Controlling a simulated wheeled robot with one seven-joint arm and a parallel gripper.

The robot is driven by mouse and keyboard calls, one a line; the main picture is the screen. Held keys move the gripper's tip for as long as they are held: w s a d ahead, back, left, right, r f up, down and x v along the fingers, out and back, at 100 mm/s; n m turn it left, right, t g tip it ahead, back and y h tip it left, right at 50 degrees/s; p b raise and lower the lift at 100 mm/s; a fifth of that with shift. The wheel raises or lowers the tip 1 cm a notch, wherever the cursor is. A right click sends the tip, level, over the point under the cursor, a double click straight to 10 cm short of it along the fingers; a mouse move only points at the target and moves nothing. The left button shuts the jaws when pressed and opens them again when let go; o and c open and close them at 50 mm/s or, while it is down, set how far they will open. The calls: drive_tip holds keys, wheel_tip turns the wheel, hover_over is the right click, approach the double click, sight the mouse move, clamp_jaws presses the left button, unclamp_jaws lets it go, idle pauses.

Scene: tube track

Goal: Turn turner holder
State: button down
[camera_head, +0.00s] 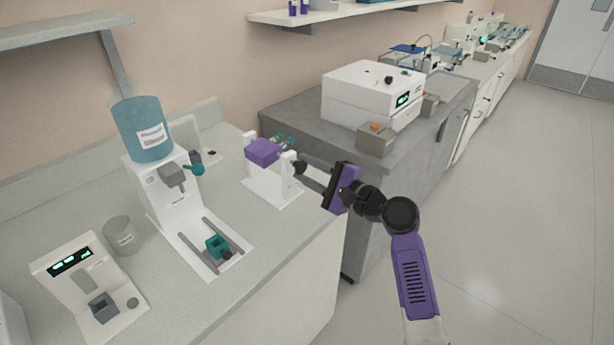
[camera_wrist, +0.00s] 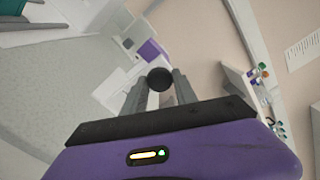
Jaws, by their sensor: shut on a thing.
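The turner holder is a purple block (camera_head: 262,151) held between white uprights on a white base (camera_head: 272,189), on the near counter. Small tubes with coloured caps (camera_head: 284,142) show at its right side. A black round knob (camera_head: 300,167) sticks out on the right of the stand. My gripper (camera_head: 305,171) reaches in from the right and is shut on this knob. In the wrist view, the knob (camera_wrist: 160,79) sits between the fingertips (camera_wrist: 159,84), with the purple block (camera_wrist: 151,49) beyond it. The fingers hide part of the knob's shaft.
Left of the stand is a white dispenser (camera_head: 165,195) with a blue bottle (camera_head: 142,128). A grey cup (camera_head: 123,235) and a small white device (camera_head: 85,280) stand further left. A darker counter (camera_head: 290,120) with a white machine (camera_head: 370,92) lies behind. The floor at right is clear.

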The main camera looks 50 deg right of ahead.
drive_tip(key=n+b, duration=0.3)
drive_tip(key=n, duration=0.1)
drive_tip(key=shift+f+n, duration=0.15)
drive_tip(key=shift+n, duration=0.15)
drive_tip(key=n+b, duration=0.3)
drive_tip(key=n, duration=0.1)
drive_tip(key=shift+n+b, duration=0.3)
drive_tip(key=shift+b, duration=0.05)
drive_tip(key=n+b, duration=0.3)
drive_tip(key=n, duration=0.1)
drive_tip(key=shift+a+n+b, duration=0.1)
drive_tip(key=shift+n+b, duration=1.25)
drive_tip(key=shift+n, duration=0.45)
drive_tip(key=shift+r+n, duration=0.2)
drive_tip(key=shift+n, duration=0.1)
drive_tip(key=c, duration=1)
unclamp_jaws()
drive_tip(key=shift+s, duration=0.1)
